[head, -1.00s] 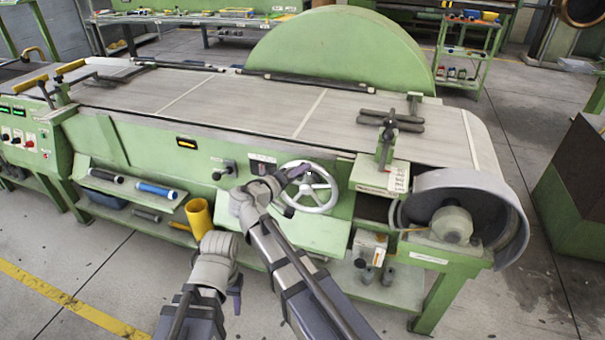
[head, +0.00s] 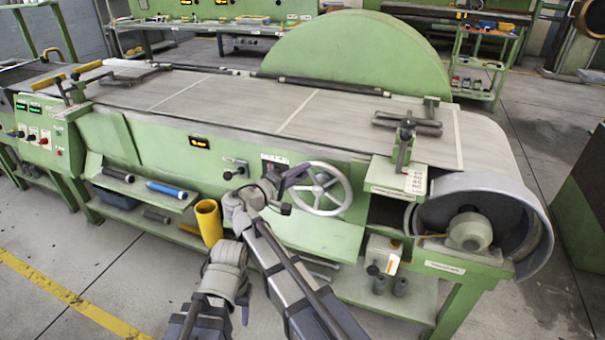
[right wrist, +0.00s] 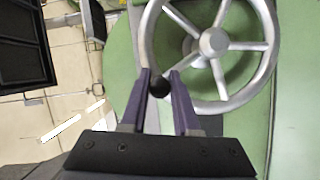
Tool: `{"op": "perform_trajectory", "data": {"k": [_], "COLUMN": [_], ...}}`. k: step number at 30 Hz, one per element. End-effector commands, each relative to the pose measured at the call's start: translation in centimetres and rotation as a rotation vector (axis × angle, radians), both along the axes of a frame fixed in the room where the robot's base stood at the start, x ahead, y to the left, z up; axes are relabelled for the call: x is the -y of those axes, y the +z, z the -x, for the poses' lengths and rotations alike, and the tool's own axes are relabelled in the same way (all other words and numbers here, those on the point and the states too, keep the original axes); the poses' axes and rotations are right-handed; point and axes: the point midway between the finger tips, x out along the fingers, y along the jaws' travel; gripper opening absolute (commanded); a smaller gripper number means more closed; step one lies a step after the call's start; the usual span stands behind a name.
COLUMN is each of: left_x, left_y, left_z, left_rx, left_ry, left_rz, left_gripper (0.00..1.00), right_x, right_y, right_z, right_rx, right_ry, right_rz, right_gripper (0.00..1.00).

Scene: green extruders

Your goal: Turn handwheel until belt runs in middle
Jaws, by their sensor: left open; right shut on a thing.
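The silver handwheel (head: 319,189) is on the front of the green machine (head: 240,160). Its spoked hub and rim fill the upper right of the right wrist view (right wrist: 213,42). My right gripper (right wrist: 160,88) is shut on the wheel's black knob (right wrist: 160,86) at the rim. In the head view, my right gripper (head: 286,185) is at the wheel's left side. The grey belt (head: 250,103) with white cross lines lies along the machine top and curves over the right end. My left gripper (head: 246,312) is open and empty, low in front of the machine; its fingers are mostly hidden.
A round grey guard (head: 535,215) stands at the machine's right end. A control panel (head: 45,135) is at the left. Open floor with a yellow line lies at front left.

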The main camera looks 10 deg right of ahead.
Motion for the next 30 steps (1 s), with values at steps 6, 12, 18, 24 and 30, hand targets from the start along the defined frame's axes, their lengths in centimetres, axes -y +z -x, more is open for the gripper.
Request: {"op": "perform_trajectory", "data": {"k": [6,12,18,24,30], "left_x": [0.0,0.0,0.0,0.0,0.0], "left_y": [-0.01,-0.01,-0.01,-0.01,0.05], "left_z": [0.0,0.0,0.0,0.0,0.01], "left_rx": [0.0,0.0,0.0,0.0,0.0], "left_ry": [0.0,0.0,0.0,0.0,0.0], "left_rz": [0.0,0.0,0.0,0.0,0.0], "left_gripper": [0.5,0.5,0.5,0.5,0.5], "right_x": [-0.43,-0.43,-0.37,-0.29,-0.18], "right_y": [0.02,0.02,0.02,-0.01,0.04], "right_z": [-0.73,-0.73,-0.63,-0.42,-0.22], "right_rx": [0.007,0.007,0.005,0.003,0.003], "right_ry": [0.017,0.017,0.016,0.013,0.012], "right_rz": [-0.003,-0.003,-0.002,-0.003,-0.003], "right_gripper": [0.0,0.34,0.57,0.57,0.57]}}
